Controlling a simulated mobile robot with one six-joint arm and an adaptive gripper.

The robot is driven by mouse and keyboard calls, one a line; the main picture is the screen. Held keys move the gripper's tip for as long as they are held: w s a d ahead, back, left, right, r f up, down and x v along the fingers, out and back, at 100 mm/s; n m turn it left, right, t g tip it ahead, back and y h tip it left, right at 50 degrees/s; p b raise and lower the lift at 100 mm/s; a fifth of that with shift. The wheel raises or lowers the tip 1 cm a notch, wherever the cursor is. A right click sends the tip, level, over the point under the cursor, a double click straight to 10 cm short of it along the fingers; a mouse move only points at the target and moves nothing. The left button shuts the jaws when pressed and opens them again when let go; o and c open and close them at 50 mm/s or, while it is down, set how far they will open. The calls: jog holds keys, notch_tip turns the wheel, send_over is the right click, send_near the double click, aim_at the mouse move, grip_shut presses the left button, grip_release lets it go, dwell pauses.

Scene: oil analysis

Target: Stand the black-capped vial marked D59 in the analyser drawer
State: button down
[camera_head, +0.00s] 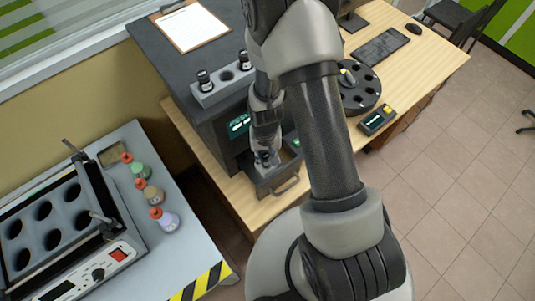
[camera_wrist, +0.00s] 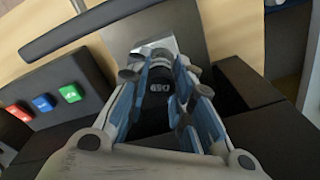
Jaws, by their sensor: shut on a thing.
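My gripper (camera_head: 266,160) points down at the open analyser drawer (camera_head: 290,182) at the front of the dark analyser (camera_head: 205,120). In the wrist view my gripper (camera_wrist: 165,95) is shut on a black-capped vial (camera_wrist: 157,88), with the cap between the blue-lined fingers. The white mark on the cap is too blurred to read surely. The vial's lower part is hidden in the wrist view. I cannot tell whether it touches the drawer floor. My arm and gripper cover part of the drawer.
A grey rack (camera_head: 222,88) on the analyser holds two black-capped vials, with an empty hole between them. Beside my arm are a round black carousel (camera_head: 362,98) and a small device (camera_head: 377,120). Several coloured bottles (camera_head: 163,219) stand by a heater block (camera_head: 70,262) at left.

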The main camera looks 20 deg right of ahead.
aim_at(266, 156)
jog(key=shift+f+b, duration=0.3)
jog(key=shift+f, duration=0.6)
jog(key=shift+w+f, duration=0.1)
jog(key=shift+w, duration=0.1)
jog(key=shift+s, duration=0.1)
jog(key=c, duration=1.9)
grip_release()
jog(key=o, duration=0.5)
notch_tip(266, 156, up, 8)
jog(key=shift+f+p, duration=0.1)
jog(key=shift+p, duration=1.15)
jog(key=shift+s, duration=0.1)
